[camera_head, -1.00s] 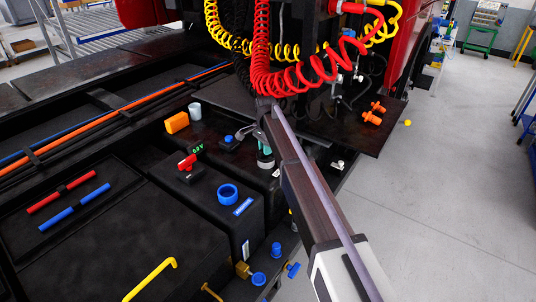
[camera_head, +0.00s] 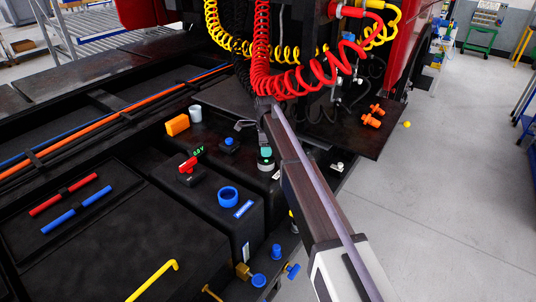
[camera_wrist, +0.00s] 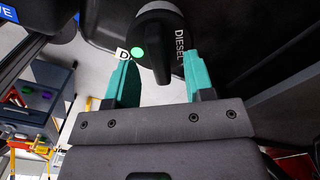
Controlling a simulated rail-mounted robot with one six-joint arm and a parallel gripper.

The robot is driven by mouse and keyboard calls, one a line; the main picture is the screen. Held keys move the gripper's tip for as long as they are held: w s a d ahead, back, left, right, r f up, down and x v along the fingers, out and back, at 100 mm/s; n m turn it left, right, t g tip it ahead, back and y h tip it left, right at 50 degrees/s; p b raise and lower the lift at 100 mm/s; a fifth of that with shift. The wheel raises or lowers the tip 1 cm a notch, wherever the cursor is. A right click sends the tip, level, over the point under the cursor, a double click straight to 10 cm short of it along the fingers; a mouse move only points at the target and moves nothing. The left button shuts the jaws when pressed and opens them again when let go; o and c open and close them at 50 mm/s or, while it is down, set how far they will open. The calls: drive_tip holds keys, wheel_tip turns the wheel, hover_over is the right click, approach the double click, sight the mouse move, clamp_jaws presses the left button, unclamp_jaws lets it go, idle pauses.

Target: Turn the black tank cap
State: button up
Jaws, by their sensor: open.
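The black tank cap (camera_wrist: 155,40) has a raised grip bar across its middle and a ring lettered "DIESEL". A green dot shows on it, and a small white tag with a letter is beside its rim. My gripper (camera_wrist: 162,64) has teal fingers, open, one on each side of the grip bar's lower end in the wrist view. Gaps show between the bar and both fingers. In the head view my gripper (camera_head: 265,152) is over the cap (camera_head: 267,166), which it mostly covers.
A blue cap (camera_head: 228,196) sits on the black tank nearby. A red-handled switch (camera_head: 188,165) with a green readout, a blue knob (camera_head: 229,142) and an orange block (camera_head: 177,125) stand to the left. Red coiled hose (camera_head: 300,78) hangs close behind my arm.

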wheel_tip(320, 180, up, 10)
drive_tip(key=p, duration=0.8)
drive_tip(key=shift+f, duration=0.25)
drive_tip(key=s+d+f+n+b, duration=0.3)
drive_tip(key=s+d+n, duration=0.2)
drive_tip(key=s+d, duration=0.3)
drive_tip(key=s+d+f+n+b, duration=0.3)
drive_tip(key=s+d+n, duration=0.3)
drive_tip(key=s, duration=1)
drive_tip(key=s+d+f+n+b, duration=0.4)
drive_tip(key=s+d, duration=0.6)
drive_tip(key=s, duration=0.3)
drive_tip(key=shift+n, duration=0.7)
